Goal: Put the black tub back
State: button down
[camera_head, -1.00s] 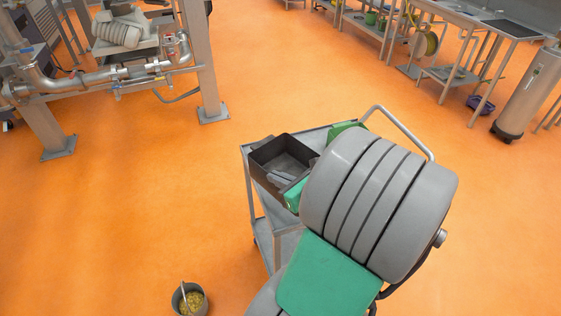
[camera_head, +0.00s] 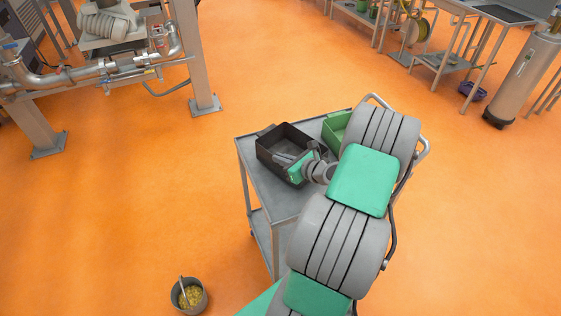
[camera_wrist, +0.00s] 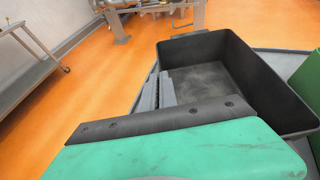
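The black tub (camera_head: 268,154) is an open rectangular bin on the top of a grey cart (camera_head: 263,195). It looks level and near the cart's far left corner; whether its base fully touches the top is hard to tell. My gripper (camera_head: 287,158) reaches in from the right, at the tub's near side. In the wrist view the tub (camera_wrist: 258,82) is open and its inside looks empty. The two grey fingers of my gripper (camera_wrist: 159,92) stand close together on either side of a tub wall. My green and black gripper body hides the near part of the tub.
A green bin (camera_head: 336,128) stands right beside the black tub on the cart, partly behind my arm. A grey pot with yellow contents (camera_head: 190,297) stands on the floor at the front. A steel pipe frame (camera_head: 205,103) stands at the back left.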

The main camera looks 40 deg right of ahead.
jog(key=shift+f, duration=0.9)
jog(key=c, duration=1.7)
grip_release()
